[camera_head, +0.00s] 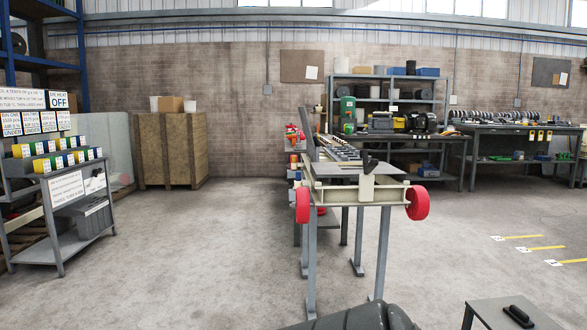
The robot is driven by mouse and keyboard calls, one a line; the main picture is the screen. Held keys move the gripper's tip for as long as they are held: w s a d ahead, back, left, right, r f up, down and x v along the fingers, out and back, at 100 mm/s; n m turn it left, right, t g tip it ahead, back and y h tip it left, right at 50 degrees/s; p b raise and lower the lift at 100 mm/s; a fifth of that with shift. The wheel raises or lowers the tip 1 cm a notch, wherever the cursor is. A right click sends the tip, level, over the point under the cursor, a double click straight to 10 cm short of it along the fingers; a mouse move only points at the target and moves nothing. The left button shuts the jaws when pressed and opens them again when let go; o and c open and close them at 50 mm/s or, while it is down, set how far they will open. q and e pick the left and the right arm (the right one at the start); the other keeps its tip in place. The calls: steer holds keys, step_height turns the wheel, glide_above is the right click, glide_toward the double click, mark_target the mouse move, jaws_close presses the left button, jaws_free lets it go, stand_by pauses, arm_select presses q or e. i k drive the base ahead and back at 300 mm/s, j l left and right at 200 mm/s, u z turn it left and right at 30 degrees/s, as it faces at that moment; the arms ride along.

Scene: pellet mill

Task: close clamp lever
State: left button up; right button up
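A machine bench (360,194) with a beige frame stands right of centre in the head view, on grey legs. A red wheel (302,205) is on its left end and another red wheel (418,203) on its right end. A small black upright part (368,161) stands at the near edge of its top; I cannot tell whether it is the clamp lever. A long grey part (309,118) rises, tilted, at the top's left side. Neither gripper is in view.
A small dark table (510,315) with a black object on it is at the lower right. A cart (75,240) with coloured bins stands at left, before a brown crate (180,150). Workbenches line the back right. The floor (190,260) left of the machine is clear.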

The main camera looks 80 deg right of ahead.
mark_target(368, 167)
steer(key=z, duration=3.05)
steer(key=i+u, duration=0.15)
steer(key=i, duration=0.5)
